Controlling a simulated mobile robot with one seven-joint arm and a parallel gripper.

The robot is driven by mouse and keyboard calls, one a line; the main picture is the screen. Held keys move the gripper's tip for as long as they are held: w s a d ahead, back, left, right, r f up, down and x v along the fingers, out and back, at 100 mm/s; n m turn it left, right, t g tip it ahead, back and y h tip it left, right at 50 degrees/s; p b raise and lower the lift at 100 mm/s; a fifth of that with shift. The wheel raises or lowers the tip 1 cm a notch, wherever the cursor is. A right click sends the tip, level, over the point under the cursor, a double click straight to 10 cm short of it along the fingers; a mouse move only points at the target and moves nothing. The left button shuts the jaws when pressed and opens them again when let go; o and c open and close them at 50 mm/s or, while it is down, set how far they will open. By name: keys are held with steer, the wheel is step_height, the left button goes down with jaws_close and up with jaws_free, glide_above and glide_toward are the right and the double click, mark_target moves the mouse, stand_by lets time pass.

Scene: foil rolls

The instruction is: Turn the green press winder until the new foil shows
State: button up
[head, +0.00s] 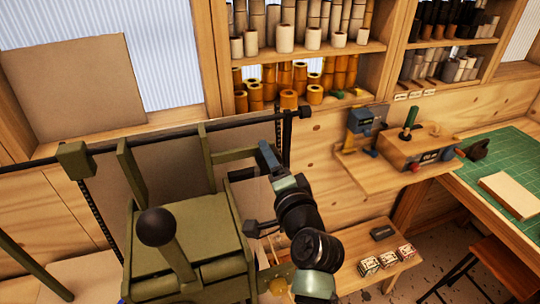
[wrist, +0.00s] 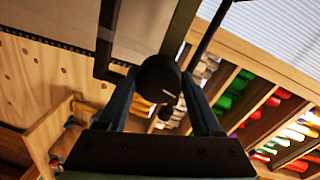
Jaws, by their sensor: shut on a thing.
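The green press (head: 185,240) stands at the lower left of the head view, with a black ball knob (head: 157,227) on its lever. A black bar (head: 200,128) runs across its top, and dark perforated strips hang from it. A plain tan sheet (head: 170,180) shows behind the frame; I cannot tell whether it is foil. My gripper (head: 267,152) is at the right side of the press, below the bar's end. In the wrist view its fingers are shut on a dark round knob (wrist: 160,78), which looks like the winder's. The winder's other parts are mostly hidden.
Shelves of foil rolls (head: 290,75) are behind. A wooden wall shelf (head: 390,165) holds a box with a green handle. A low bench (head: 350,262) with small boxes and a green cutting mat (head: 510,170) lie to the right.

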steer(key=m+y+p, duration=0.1)
steer(key=m+p, duration=0.1)
steer(key=m, duration=0.3)
steer(key=shift+f, duration=0.1)
stand_by(0.5)
steer(key=o, duration=1.4)
steer(key=shift+c, duration=0.2)
steer(key=shift+s+d, duration=0.1)
steer(key=b+v, duration=0.4)
steer(key=v, duration=0.8)
steer(key=shift+s+r, duration=0.25)
steer(key=shift+s, duration=0.1)
steer(key=shift+d, duration=0.1)
